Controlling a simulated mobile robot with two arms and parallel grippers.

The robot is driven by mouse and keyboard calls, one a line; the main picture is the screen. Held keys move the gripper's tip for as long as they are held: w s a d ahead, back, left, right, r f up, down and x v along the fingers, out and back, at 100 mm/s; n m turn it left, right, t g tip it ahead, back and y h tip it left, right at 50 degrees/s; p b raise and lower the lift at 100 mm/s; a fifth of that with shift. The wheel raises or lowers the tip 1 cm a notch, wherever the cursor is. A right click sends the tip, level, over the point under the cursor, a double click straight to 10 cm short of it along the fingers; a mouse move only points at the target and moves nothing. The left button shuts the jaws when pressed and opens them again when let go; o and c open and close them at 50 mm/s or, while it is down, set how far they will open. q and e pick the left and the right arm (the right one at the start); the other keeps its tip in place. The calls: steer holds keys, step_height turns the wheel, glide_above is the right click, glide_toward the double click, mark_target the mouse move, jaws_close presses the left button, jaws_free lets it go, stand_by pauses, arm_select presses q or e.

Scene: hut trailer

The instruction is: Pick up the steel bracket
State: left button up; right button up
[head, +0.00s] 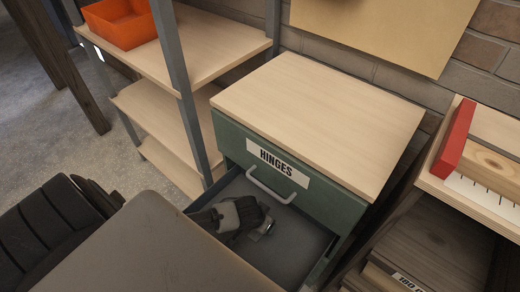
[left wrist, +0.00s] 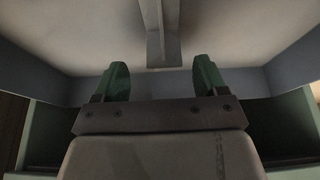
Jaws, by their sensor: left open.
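The steel bracket (left wrist: 156,35) is a grey metal piece in the left wrist view, lying just beyond the fingertips and lined up with the gap between them. In the head view only a small light part of it (head: 263,229) seems to show beside my gripper. My left gripper (left wrist: 160,82) is open, its two green-padded fingers apart with nothing between them. In the head view it (head: 257,218) reaches down into an open grey drawer (head: 298,236). The bracket's far end is cut off at the wrist picture's top. My right gripper is not in view.
The open drawer is under a closed green drawer front labelled HINGES (head: 278,163) with a pale handle (head: 270,187). Drawer walls (left wrist: 290,68) stand close around the gripper. Shelves with an orange bin (head: 122,22) are left; a bench with a red-ended block (head: 455,138) is right.

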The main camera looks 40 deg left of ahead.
arm_select(q)
steer(key=x, duration=0.2)
steer(key=b+x, duration=0.1)
steer(key=x, duration=0.1)
steer(key=shift+s+a+f, duration=0.1)
steer(key=shift+s+a, duration=0.1)
steer(key=shift+a, duration=0.05)
steer(key=shift+w+f, duration=0.15)
steer(key=shift+f, duration=0.15)
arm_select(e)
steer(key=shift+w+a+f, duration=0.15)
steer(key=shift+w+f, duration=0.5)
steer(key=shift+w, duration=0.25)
arm_select(q)
steer(key=c, duration=0.9)
steer(key=shift+c, duration=0.8)
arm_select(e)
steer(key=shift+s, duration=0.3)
arm_select(q)
steer(key=shift+r, duration=0.1)
